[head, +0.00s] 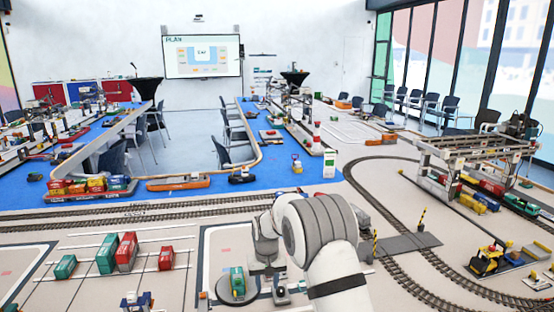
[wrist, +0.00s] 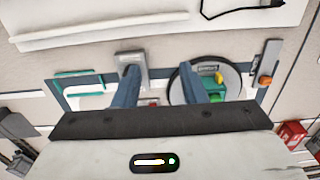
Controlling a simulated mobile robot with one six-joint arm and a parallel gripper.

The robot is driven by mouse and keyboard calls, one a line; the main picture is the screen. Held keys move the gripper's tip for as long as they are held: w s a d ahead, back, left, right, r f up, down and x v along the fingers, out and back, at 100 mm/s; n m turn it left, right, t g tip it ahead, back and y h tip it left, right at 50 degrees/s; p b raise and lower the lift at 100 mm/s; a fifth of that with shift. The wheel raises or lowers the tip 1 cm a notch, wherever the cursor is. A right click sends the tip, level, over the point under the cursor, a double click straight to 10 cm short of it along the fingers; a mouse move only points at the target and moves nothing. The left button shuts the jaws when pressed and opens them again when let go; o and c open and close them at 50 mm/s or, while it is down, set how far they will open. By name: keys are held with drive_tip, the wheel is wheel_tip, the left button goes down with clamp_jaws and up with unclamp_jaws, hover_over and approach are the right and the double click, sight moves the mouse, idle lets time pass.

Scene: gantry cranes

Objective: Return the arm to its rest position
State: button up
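My gripper (wrist: 157,72) shows in the wrist view with its two blue-grey fingers apart. Nothing is seen held between them; bare floor mat lies beyond the gap. In the head view my arm reaches forward at the lower middle, bent over and pointing down, and it hides most of the gripper. A round dark-rimmed plate (wrist: 236,92) with a green and yellow piece (wrist: 213,80) on it lies beyond the right finger in the wrist view. In the head view a green block (head: 237,281) stands on that plate, just left of my arm.
Green and red containers (head: 126,251) stand on the mat to the left. Rail tracks (head: 130,213) cross behind my arm and curve to the right. A blue table (head: 268,180) lies beyond.

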drive_tip(key=s+d+r+m+t, duration=0.1)
drive_tip(key=s+d+r, duration=0.45)
drive_tip(key=r, duration=0.25)
drive_tip(key=s+d+r, duration=0.5)
drive_tip(key=s+r, duration=0.2)
drive_tip(key=r, duration=0.2)
drive_tip(key=s+d+r+t, duration=0.1)
drive_tip(key=s+d, duration=0.3)
drive_tip(key=s, duration=0.7)
drive_tip(key=s+d+r+m, duration=0.1)
drive_tip(key=s+d+r, duration=0.1)
drive_tip(key=s, duration=0.9)
drive_tip(key=shift+s+d+r+t, duration=0.2)
drive_tip(key=shift+s+d+t, duration=0.2)
drive_tip(key=shift+d, duration=0.45)
drive_tip(key=shift+w, duration=0.1)
